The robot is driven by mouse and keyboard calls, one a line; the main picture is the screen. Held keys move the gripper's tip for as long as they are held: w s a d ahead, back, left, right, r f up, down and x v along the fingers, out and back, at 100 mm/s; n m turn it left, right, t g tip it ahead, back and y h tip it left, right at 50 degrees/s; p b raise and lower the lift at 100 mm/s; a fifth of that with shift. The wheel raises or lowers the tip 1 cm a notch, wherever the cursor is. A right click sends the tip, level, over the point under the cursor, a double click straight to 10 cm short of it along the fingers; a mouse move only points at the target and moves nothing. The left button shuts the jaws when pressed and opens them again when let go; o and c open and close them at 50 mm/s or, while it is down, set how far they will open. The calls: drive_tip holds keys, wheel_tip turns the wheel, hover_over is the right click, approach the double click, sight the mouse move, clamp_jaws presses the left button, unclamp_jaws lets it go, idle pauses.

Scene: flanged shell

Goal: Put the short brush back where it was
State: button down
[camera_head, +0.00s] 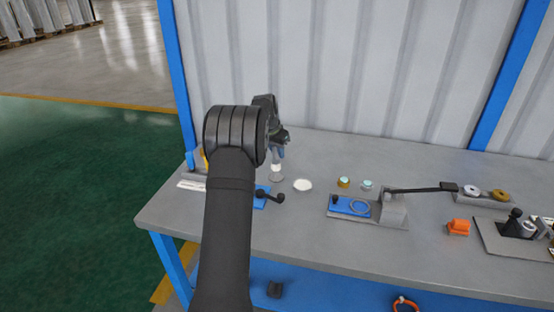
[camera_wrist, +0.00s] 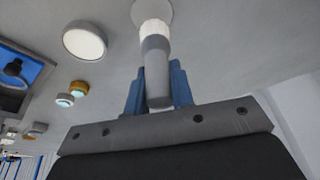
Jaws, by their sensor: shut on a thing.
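The short brush (camera_wrist: 156,70) has a grey handle and a white section (camera_head: 276,168) below it. My gripper (camera_head: 280,151) is shut on the handle, which sits between the blue fingers (camera_wrist: 156,92) in the wrist view. The brush looks about upright, handle up. A round grey piece (camera_head: 277,178) shows at its lower end, close to the bench top. I cannot tell whether this is the brush's own head or a separate holder, or whether it touches the bench.
A white round disc (camera_head: 302,185) lies just right of the brush. Two small capped pieces (camera_head: 344,182) stand further right, behind a blue plate (camera_head: 350,206). A black-knobbed lever (camera_head: 270,196) is in front. The grey bench (camera_head: 290,240) is clear towards its front edge.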

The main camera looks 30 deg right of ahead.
sight(277, 158)
drive_tip(key=shift+f, duration=1.75)
drive_tip(key=shift+f, duration=0.15)
drive_tip(key=c, duration=1.3)
unclamp_jaws()
drive_tip(key=shift+o, duration=0.2)
drive_tip(key=v, duration=1.2)
drive_tip(key=shift+r, duration=0.2)
